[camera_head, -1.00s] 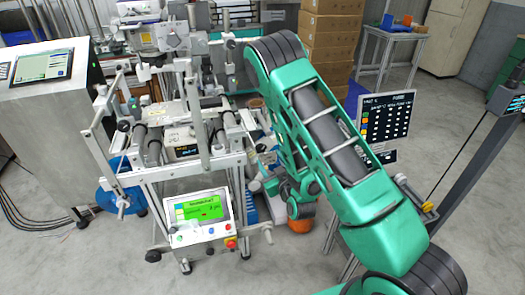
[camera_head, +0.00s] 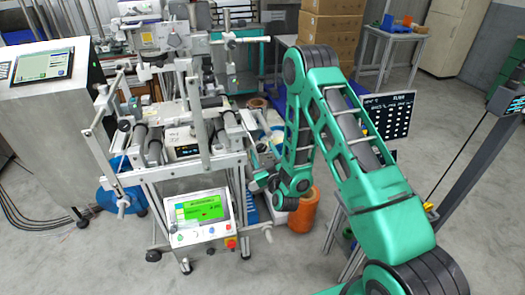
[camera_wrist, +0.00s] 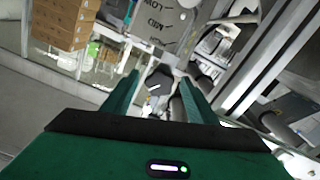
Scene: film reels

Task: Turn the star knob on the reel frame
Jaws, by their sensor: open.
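The reel frame (camera_head: 216,163) is a grey metal stand with rollers and upright bars, left of centre in the head view. My gripper (camera_wrist: 159,77) is open, its two green fingers spread in the wrist view. A dark knob (camera_wrist: 160,82) with a pale mark shows between and beyond the fingertips; it looks like the star knob, though its lobes are not clear. A grey plate (camera_wrist: 165,25) lettered LOW and MID is beyond it. In the head view my gripper (camera_head: 262,181) is beside the frame's right side, and the knob cannot be made out there.
A screen panel (camera_head: 200,215) is on the frame's front. An orange cylinder (camera_head: 304,210) stands on the floor behind my arm. A grey cabinet (camera_head: 45,130) is at left, and cardboard boxes (camera_head: 330,35) are stacked behind. A dark sign board (camera_head: 392,118) stands at right.

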